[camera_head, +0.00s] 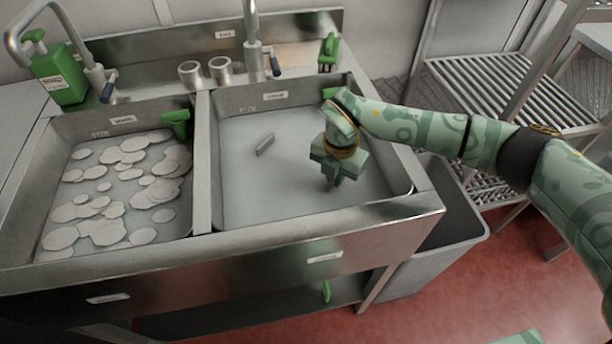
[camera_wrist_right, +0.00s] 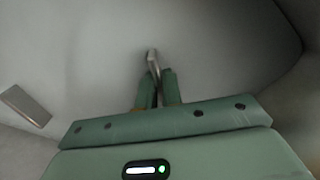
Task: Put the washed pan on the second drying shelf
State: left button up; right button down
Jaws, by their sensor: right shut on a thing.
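My right gripper (camera_head: 333,180) points down into the right sink basin (camera_head: 235,190), low over its grey liquid or floor. In the right wrist view its fingers (camera_wrist_right: 156,90) are closed on a narrow metal piece (camera_wrist_right: 152,57), which looks like the end of a handle. No whole pan shows; I cannot tell whether this piece belongs to one under the grey surface. A short grey bar (camera_head: 265,144) pokes up left of the gripper, apart from it. The drying rack at the right has an upper slatted shelf (camera_head: 480,80) and a lower one (camera_head: 488,184). My left gripper is not in view.
The left basin holds several pale foam patches (camera_head: 108,232). A metal divider (camera_head: 202,165) separates the basins. The tap (camera_head: 253,50), two metal cups (camera_head: 190,73), a green bottle (camera_head: 60,75) and a green brush (camera_head: 328,52) line the back. A grey bin (camera_head: 440,235) stands between sink and rack.

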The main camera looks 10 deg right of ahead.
jog(key=shift+s+d+r+p, duration=0.1)
jog(key=shift+s+r+p, duration=0.05)
jog(key=shift+p, duration=0.4)
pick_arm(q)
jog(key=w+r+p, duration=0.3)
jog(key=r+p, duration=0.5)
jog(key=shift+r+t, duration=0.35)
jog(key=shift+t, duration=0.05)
pick_arm(e)
notch_tip(320, 180, up, 11)
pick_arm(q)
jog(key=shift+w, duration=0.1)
pick_arm(e)
jog(key=shift+w, duration=0.2)
